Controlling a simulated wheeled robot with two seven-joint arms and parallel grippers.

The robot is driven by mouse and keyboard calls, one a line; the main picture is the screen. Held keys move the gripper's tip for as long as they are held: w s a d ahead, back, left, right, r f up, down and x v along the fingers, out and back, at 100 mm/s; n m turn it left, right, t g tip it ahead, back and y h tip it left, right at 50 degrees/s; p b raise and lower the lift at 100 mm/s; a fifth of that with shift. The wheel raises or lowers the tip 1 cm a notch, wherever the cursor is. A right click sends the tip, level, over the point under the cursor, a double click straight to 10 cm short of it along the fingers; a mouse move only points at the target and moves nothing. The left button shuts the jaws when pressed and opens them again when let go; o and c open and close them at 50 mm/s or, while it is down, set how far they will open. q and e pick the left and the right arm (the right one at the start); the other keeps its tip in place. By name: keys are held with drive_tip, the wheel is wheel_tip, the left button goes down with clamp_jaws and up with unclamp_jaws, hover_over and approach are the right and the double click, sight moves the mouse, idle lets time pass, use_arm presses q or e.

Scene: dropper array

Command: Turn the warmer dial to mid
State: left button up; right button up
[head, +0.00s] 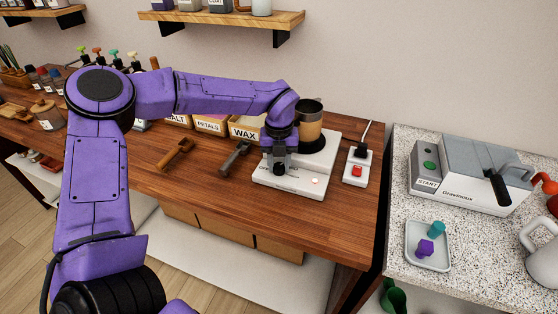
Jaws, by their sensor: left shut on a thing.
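The white warmer (322,172) stands near the right end of the wooden table, with a small lit spot on its front right. A brown pot with a dark rim (310,125) sits on its dark round plate. My left gripper (279,172) points down over the front left of the warmer and is shut on the dial. The dial itself is hidden behind the gripper, so its setting cannot be read. My right gripper is not in view.
A power strip with a red switch (357,171) lies right of the warmer. A box labelled WAX (244,132) stands behind my arm. Two handled tools, one brown (175,154) and one dark (235,157), lie left of the warmer. A speckled counter (390,235) is at right.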

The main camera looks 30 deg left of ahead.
sight(279, 165)
use_arm(q)
drive_tip(key=o, duration=1)
drive_tip(key=shift+o, duration=0.2)
wheel_tip(279, 165, up, 11)
drive_tip(key=b, duration=0.1)
drive_tip(key=shift+f+b, duration=0.15)
drive_tip(key=shift+b, duration=0.15)
drive_tip(key=shift+f, duration=0.1)
